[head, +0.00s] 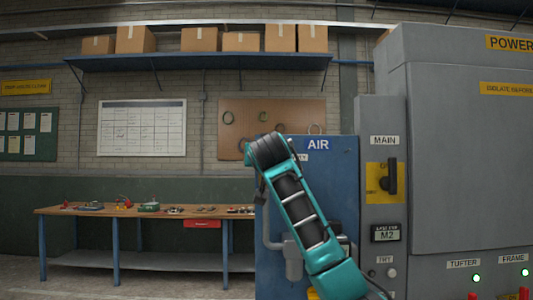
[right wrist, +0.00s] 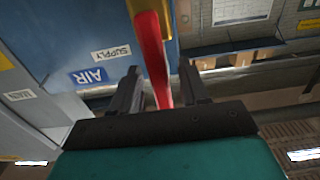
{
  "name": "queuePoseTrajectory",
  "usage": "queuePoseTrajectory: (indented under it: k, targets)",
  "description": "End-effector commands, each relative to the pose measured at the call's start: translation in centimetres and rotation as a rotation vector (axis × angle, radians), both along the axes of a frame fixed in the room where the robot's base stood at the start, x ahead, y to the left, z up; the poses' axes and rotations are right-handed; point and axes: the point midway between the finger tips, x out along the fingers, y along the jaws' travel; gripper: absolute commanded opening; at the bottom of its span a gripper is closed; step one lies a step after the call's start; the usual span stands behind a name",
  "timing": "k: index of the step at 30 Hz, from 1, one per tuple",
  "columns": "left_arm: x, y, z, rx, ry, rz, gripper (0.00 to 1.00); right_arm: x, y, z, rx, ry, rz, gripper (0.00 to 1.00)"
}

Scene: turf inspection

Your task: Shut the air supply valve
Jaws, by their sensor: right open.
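The blue air supply panel (head: 341,200), labelled AIR, stands in the head view, partly behind my right arm. In the right wrist view the panel (right wrist: 60,30) and its label appear upside down. A red valve lever (right wrist: 152,50) runs from a brass-yellow valve body (right wrist: 166,12) at the top edge down between the fingers of my right gripper (right wrist: 158,70). The fingers are open on either side of the lever, with gaps visible. The valve and lever are hidden in the head view. My left gripper is in neither view.
A grey cabinet (head: 470,160) stands at the right, beside a MAIN switch (head: 390,178) on a yellow plate. A workbench (head: 120,211) with tools stands at the back left. A shelf (head: 200,62) with cardboard boxes hangs above.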

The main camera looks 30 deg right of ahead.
Motion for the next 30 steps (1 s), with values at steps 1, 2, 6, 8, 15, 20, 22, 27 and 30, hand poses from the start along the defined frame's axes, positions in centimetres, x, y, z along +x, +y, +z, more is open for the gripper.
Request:
queuePoseTrajectory:
  k: [1,2,6,8,15,20,22,27,30]
  targets:
    - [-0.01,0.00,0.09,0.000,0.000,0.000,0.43,0.16,-0.14,0.04,0.000,0.000,0.000,0.45]
    - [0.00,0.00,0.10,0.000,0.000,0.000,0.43,0.21,-0.17,0.03,0.000,0.000,0.000,0.45]
    - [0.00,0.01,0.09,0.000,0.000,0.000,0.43,0.29,-0.20,0.00,0.000,-0.001,0.000,0.45]
    - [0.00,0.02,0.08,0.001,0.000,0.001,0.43,0.28,-0.19,0.00,0.000,-0.001,0.000,0.45]
    - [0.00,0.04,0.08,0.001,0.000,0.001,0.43,0.27,-0.18,0.00,0.000,-0.001,0.000,0.28]
    - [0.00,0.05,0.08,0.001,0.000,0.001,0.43,0.26,-0.17,-0.01,0.001,-0.001,0.000,0.13]
    - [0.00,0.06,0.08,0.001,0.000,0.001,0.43,0.26,-0.17,-0.01,0.001,-0.001,0.000,0.06]
    - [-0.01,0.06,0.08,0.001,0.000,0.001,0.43,0.26,-0.16,-0.02,0.000,0.000,0.000,0.00]
    - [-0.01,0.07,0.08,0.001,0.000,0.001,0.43,0.26,-0.16,-0.02,0.000,0.000,0.000,0.00]
